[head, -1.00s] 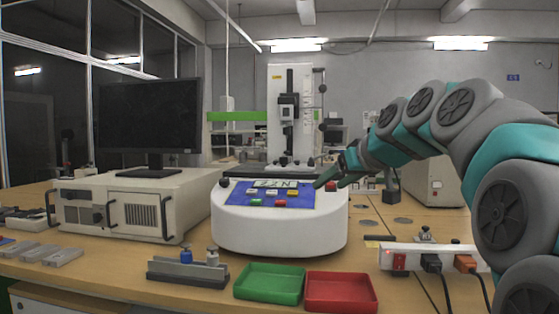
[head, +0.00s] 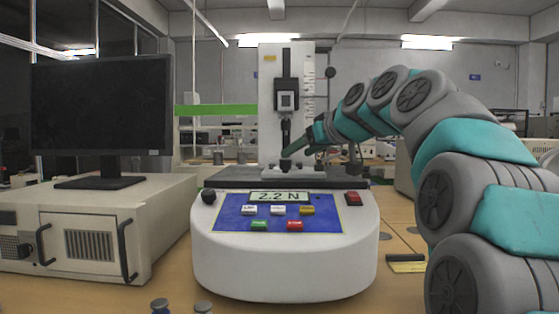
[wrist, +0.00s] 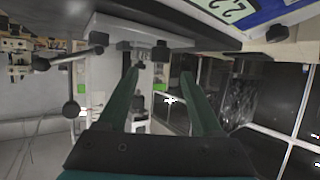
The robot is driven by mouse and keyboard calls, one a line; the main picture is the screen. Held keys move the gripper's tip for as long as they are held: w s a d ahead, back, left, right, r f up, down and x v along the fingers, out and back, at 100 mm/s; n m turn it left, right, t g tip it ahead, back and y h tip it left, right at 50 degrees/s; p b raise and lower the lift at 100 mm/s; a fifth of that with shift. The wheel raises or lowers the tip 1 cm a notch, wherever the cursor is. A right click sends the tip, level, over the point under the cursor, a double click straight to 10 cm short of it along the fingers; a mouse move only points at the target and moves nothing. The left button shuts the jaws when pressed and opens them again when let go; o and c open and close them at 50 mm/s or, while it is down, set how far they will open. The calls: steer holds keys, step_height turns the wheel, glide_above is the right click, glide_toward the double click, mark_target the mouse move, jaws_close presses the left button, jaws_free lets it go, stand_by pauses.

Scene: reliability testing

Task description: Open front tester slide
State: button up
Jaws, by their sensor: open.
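The tester (head: 284,250) has a white rounded base with a blue button panel and a display reading 2.2 N. Behind the panel rises its white column (head: 268,115) with a black slide carriage (head: 287,97) on a vertical rail. My gripper (head: 290,152) reaches in from the right to the foot of the column, below the carriage. In the wrist view my gripper (wrist: 160,74) shows two green fingers apart with nothing held between them. The tester's lower parts and small black knobs (wrist: 161,52) lie just beyond the fingertips. I cannot tell whether the fingers touch anything.
A black monitor (head: 100,105) stands on a beige instrument case (head: 85,235) at the left. A red knob (head: 354,198) and a black knob (head: 208,196) sit on the tester's base.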

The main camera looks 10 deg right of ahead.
mark_target(287, 160)
steer(key=x, duration=0.7)
steer(key=shift+c, duration=0.4)
jaws_close()
stand_by(0.9)
